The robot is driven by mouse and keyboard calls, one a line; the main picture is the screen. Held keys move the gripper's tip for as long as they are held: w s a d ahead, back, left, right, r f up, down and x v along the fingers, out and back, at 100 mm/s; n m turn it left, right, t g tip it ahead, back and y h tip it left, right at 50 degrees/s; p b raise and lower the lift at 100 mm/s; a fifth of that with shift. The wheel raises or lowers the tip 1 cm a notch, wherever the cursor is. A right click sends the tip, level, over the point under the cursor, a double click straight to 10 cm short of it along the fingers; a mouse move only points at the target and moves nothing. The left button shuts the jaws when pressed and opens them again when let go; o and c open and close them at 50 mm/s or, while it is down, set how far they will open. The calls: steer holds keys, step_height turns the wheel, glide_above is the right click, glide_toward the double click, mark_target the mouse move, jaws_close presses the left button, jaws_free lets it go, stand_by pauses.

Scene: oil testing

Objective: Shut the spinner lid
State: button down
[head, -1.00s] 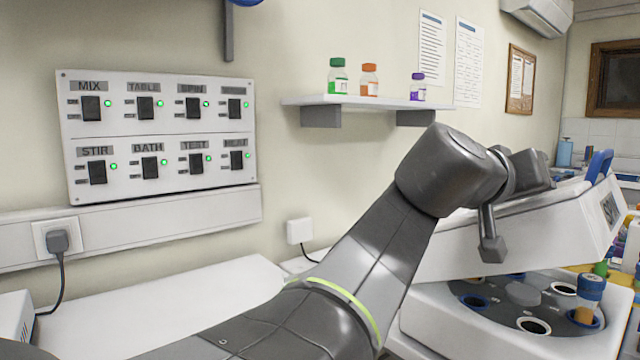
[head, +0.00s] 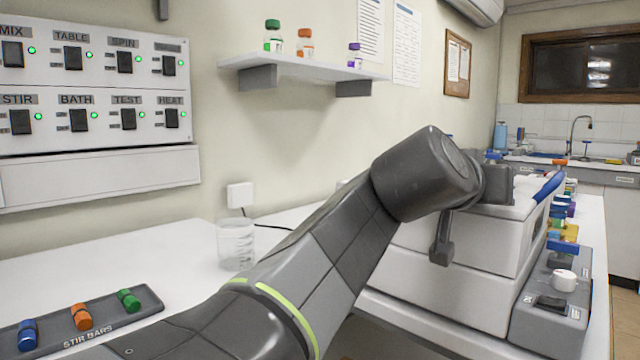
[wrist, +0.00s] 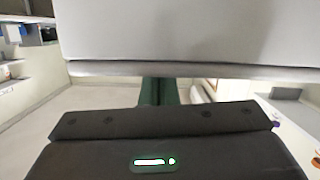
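The spinner is a white box partly behind my arm, right of centre in the head view. Its lid (head: 485,242) lies down over its base (head: 455,291), with only a thin seam between them and no visible opening. The blue handle (head: 548,187) is on the lid's right end. My gripper (head: 441,251) is in front of the lid's near side, pointing down; I cannot tell if it touches. Its fingers are not clear enough to show open or shut. A white surface, probably the lid, fills the top of the wrist view (wrist: 190,30). The rotor and tubes are hidden.
A grey control box with a white knob (head: 564,281) stands right of the spinner. A glass beaker (head: 236,245) and a stir bar tray (head: 140,311) are on the bench at left. A shelf (head: 300,67) with small bottles is on the wall.

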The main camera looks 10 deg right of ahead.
steer(key=shift+f, duration=0.45)
steer(key=shift+r, duration=0.15)
